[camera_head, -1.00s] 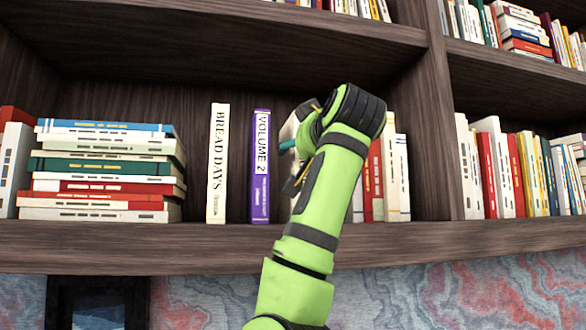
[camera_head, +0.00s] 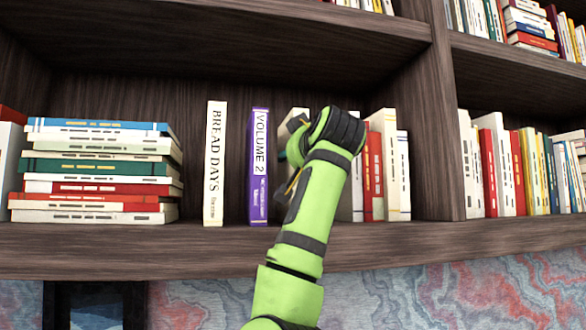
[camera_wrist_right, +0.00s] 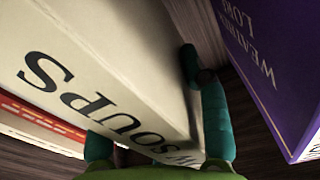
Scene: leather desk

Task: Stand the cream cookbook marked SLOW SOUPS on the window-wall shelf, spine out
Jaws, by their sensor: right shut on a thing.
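The cream cookbook (camera_wrist_right: 110,60) fills much of the right wrist view, with SOUPS in dark letters on it. My right gripper (camera_wrist_right: 152,125) is shut on it, with teal fingers on either side. In the head view only a cream sliver of the cookbook (camera_head: 292,124) shows beside my green wrist, in the shelf (camera_head: 200,245) bay right of a purple VOLUME 2 book (camera_head: 259,170). The cookbook looks roughly upright; my arm hides its lower part, so I cannot tell whether it touches the board. My left gripper is not in view.
A white BREAD DAYS book (camera_head: 214,165) stands left of the purple one. A flat stack of books (camera_head: 95,170) lies farther left. A red book (camera_head: 374,175) and pale books (camera_head: 392,160) stand right of my arm, against the upright divider (camera_head: 437,130).

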